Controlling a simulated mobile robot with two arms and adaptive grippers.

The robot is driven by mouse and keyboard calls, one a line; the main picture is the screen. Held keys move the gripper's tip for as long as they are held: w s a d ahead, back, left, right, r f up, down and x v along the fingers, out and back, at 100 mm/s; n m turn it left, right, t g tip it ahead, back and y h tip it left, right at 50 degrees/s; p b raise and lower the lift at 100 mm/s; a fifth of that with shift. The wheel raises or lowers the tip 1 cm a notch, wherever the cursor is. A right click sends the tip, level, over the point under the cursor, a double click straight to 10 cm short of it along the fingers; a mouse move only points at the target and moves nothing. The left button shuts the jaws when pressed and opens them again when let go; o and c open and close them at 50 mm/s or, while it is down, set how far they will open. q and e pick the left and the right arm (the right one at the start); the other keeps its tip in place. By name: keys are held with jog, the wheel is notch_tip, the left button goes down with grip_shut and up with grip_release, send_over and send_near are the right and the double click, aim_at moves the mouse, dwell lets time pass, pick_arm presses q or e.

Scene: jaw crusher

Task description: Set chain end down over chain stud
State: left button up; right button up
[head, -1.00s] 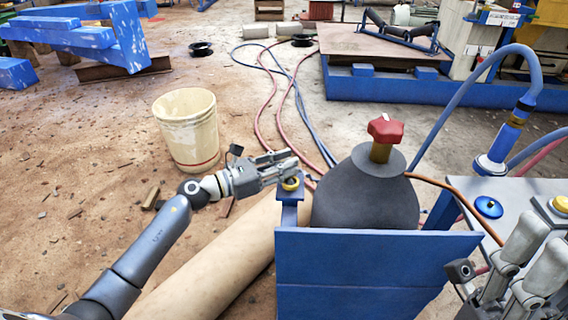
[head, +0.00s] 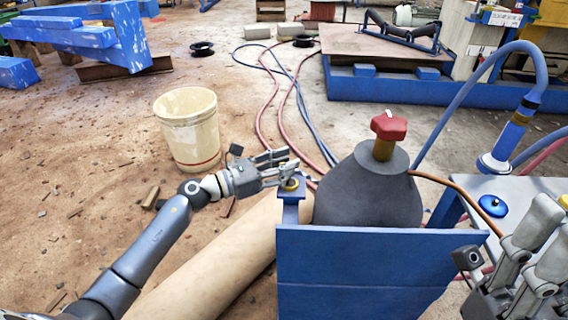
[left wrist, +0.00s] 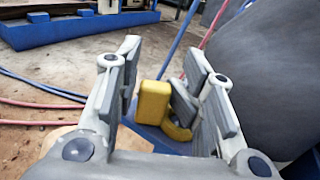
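A blue post (head: 290,207) stands at the left end of the blue plate. A small round yellow piece (head: 291,184) sits on its top. My left gripper (head: 285,165) is right above it, with its fingers spread. In the left wrist view, a yellow block (left wrist: 153,102) and a curved yellow piece (left wrist: 178,130) show between the open fingers. The curved piece is partly hidden by the right finger. I cannot tell which is the chain end and which the stud. My right gripper (head: 545,240) is at the lower right edge, open and apparently empty.
A dark rounded body (head: 365,192) with a red knob (head: 388,126) stands right of the post, behind the blue plate (head: 375,270). A cream bucket (head: 188,140) stands at the left. A grey table (head: 525,190) with a blue cap (head: 492,205) is at the right.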

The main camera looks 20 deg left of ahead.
pick_arm(q)
jog(key=shift+s+d+f+g, duration=0.3)
jog(key=shift+f, duration=0.1)
jog(key=shift+s+a, duration=0.25)
jog(key=v, duration=1.1)
jog(key=shift+a+r, duration=0.2)
jog(key=shift+a, duration=0.15)
jog(key=shift+w+a, duration=0.1)
